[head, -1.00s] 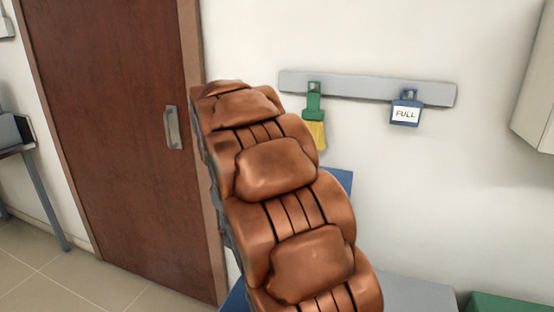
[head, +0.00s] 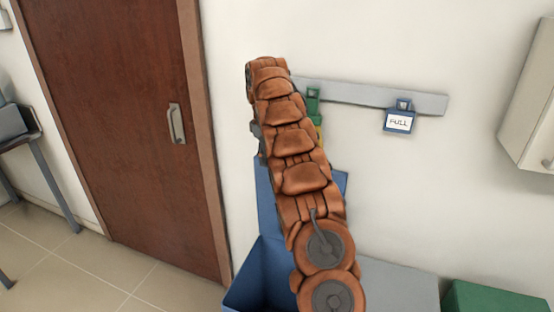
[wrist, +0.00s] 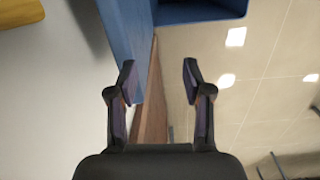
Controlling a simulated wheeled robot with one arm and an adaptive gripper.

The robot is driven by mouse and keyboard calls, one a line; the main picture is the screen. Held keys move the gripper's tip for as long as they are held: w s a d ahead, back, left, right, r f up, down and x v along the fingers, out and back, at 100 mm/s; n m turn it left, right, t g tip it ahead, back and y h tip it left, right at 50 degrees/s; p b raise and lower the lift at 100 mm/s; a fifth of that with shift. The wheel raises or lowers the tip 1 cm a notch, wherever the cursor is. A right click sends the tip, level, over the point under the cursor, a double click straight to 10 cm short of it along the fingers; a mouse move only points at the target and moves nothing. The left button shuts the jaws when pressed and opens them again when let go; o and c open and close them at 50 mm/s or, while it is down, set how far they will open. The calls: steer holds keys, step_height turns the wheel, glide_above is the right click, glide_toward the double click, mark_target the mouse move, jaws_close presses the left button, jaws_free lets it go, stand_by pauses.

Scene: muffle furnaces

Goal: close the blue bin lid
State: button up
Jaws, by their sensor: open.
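The blue bin (head: 262,275) stands at the bottom of the head view, left of the grey bin, with its top open. Its blue lid (head: 267,205) stands raised near the wall, partly hidden behind my arm; a corner shows to the right of the arm. In the wrist view a blue panel (wrist: 124,32), which looks like the lid, and part of the blue bin (wrist: 200,13) show beyond the fingertips. My gripper (wrist: 158,82) is open and empty, with no visible contact with the lid. In the head view my arm hides the gripper.
A grey bin lid (head: 398,285) and a green one (head: 492,299) lie to the right. A wall rail (head: 365,95) holds a green brush (head: 313,100) and a FULL tag (head: 399,119). A brown door (head: 110,120) is left. A wall cabinet (head: 530,125) juts out at right.

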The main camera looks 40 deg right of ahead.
steer(key=shift+n+t, duration=0.3)
steer(key=shift+n, duration=0.2)
steer(key=d, duration=0.1)
steer(key=d+p, duration=0.1)
steer(key=d, duration=0.1)
steer(key=d+r+p, duration=0.1)
steer(key=shift+w+d, duration=0.3)
step_height(320, 180, down, 8)
steer(key=p, duration=0.2)
steer(key=shift+d, duration=0.1)
steer(key=shift+c, duration=0.4)
jaws_close()
